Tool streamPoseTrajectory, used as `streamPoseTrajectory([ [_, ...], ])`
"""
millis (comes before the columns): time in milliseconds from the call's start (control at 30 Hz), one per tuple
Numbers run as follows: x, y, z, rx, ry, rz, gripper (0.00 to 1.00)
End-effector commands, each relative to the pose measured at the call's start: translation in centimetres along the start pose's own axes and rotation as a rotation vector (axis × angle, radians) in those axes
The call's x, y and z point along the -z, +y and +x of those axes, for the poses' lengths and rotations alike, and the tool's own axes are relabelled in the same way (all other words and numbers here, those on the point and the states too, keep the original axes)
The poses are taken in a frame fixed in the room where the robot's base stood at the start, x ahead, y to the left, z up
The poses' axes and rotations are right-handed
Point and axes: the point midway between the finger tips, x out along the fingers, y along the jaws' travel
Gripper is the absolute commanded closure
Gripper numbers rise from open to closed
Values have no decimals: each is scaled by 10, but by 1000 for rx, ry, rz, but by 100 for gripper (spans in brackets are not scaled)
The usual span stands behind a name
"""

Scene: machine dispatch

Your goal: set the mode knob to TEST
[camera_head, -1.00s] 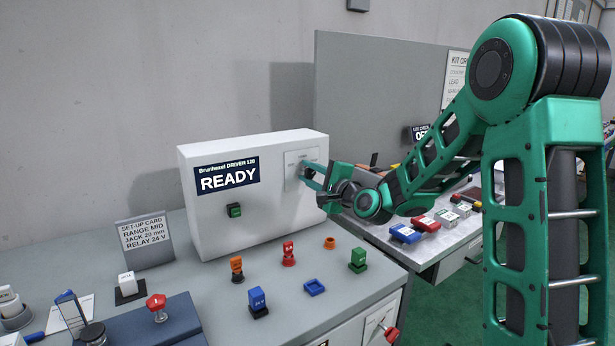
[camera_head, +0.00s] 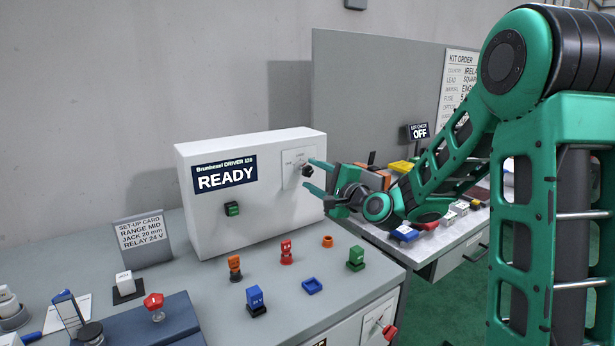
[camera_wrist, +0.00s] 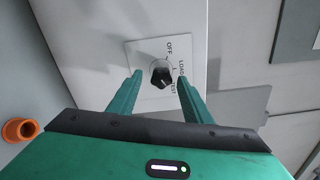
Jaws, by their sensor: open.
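The mode knob (camera_head: 306,171) is a small black knob on a white plate (camera_head: 291,172) at the right of the white machine's front. It also shows in the wrist view (camera_wrist: 161,73), where OFF, LOAD and TEST are printed around its side. Its pointer seems turned toward the TEST side, but the mark is too small to be sure. My gripper (camera_head: 311,175) is open and empty in front of the knob. In the wrist view its two fingers (camera_wrist: 160,78) appear on either side of the knob, and the head view shows a gap between them and the plate.
The machine (camera_head: 250,205) has a READY display (camera_head: 225,174) and a green button (camera_head: 232,209). Coloured parts, among them a blue block (camera_head: 256,300) and a red one (camera_head: 286,252), stand on the bench below. A side table with kit parts lies behind my arm.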

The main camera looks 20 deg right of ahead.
Motion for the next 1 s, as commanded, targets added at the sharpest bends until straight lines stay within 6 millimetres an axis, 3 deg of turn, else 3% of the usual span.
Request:
streamPoseTrajectory([
  [200, 3, 1, -42, -3, 6, 2, 55],
  [400, 3, 2, -67, -3, 5, 1, 55],
  [1000, 1, 2, -74, -5, 2, -4, 55],
])
